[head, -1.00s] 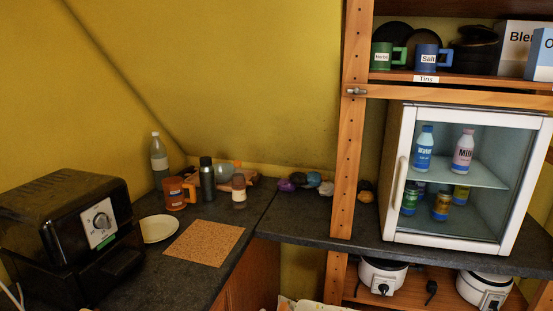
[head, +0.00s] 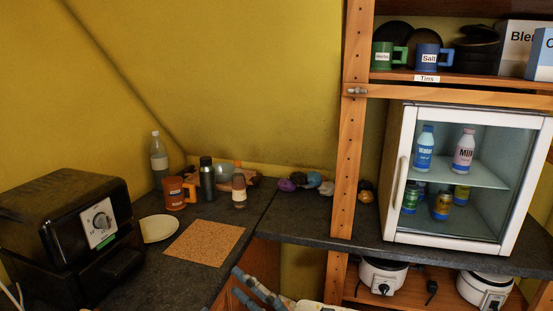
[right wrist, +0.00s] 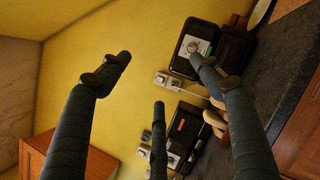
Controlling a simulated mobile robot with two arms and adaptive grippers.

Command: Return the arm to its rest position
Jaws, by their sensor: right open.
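My right gripper (head: 238,281) shows at the bottom centre of the head view, with its blue-grey fingers pointing up and left, in front of the counter's wooden side. In the right wrist view my right gripper (right wrist: 160,75) has its dark fingers spread wide, with nothing between them. The black toaster oven (right wrist: 193,42) and yellow wall lie behind the fingers there. Part of my right arm is cut off by the lower edge of the head view. My left gripper is not in view.
A wooden shelf post (head: 346,150) and small fridge (head: 395,170) stand right. Sockets (right wrist: 168,82) are on the wall.

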